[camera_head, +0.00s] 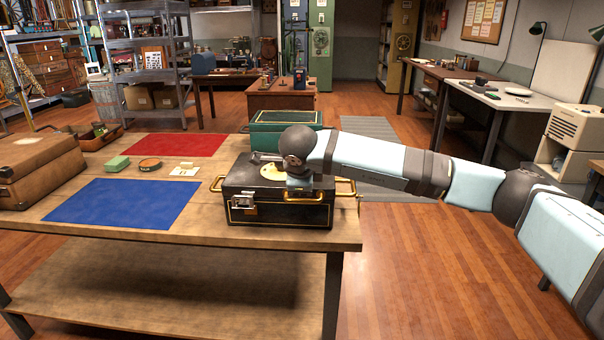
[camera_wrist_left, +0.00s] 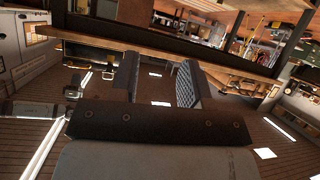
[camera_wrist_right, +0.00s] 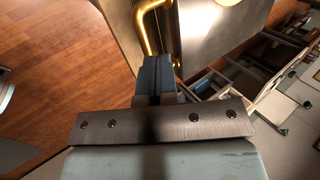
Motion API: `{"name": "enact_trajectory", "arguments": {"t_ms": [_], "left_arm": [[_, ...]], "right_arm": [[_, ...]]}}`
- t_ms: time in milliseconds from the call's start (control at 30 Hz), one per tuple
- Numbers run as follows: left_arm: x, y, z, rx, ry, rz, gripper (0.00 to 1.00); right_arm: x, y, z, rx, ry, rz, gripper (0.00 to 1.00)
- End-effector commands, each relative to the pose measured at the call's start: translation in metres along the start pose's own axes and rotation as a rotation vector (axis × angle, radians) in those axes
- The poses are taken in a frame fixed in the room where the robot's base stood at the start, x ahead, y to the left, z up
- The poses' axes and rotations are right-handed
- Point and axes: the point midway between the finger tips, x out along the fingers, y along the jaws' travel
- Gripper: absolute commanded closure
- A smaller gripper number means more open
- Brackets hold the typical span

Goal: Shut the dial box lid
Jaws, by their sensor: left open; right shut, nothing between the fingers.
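The dial box (camera_head: 275,213) is a black case with gold trim, a front latch and brass side handles, standing at the table's right end. Its top lies roughly flat and carries a round cream disc (camera_head: 272,172); whether a small gap remains under the lid I cannot tell. My right arm reaches in from the right, and its hand covers the right part of the top. In the right wrist view my right gripper (camera_wrist_right: 157,72) is shut and empty, close to a brass handle (camera_wrist_right: 147,25) and a dark panel. My left gripper (camera_wrist_left: 158,80) is open and empty, seen only in the left wrist view.
A green box (camera_head: 285,118) stands just behind the dial box. A brown suitcase (camera_head: 35,170), a blue mat (camera_head: 120,203), a red mat (camera_head: 175,145) and small items occupy the rest of the wooden table (camera_head: 260,238). Open floor lies to the right.

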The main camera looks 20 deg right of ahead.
Motion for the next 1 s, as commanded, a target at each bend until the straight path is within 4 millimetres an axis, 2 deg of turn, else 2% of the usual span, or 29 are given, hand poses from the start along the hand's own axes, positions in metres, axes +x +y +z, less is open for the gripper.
{"name": "enact_trajectory", "arguments": {"t_ms": [100, 300, 600, 1000], "left_arm": [[0.003, 0.0, 0.003, -0.004, 0.014, 0.006, 0.57], [0.002, 0.002, -0.004, -0.01, 0.048, 0.014, 0.57], [0.002, 0.004, -0.023, -0.001, 0.108, 0.028, 0.57], [0.004, 0.004, -0.021, 0.002, 0.1, 0.028, 0.57]], "right_arm": [[0.015, 0.013, 0.0, 0.0, 0.0, -0.001, 1.0], [0.026, 0.024, 0.0, 0.0, 0.0, -0.001, 1.0], [0.03, 0.027, 0.0, 0.0, 0.001, 0.001, 1.0], [0.029, 0.025, -0.001, 0.0, 0.002, 0.002, 1.0]]}}
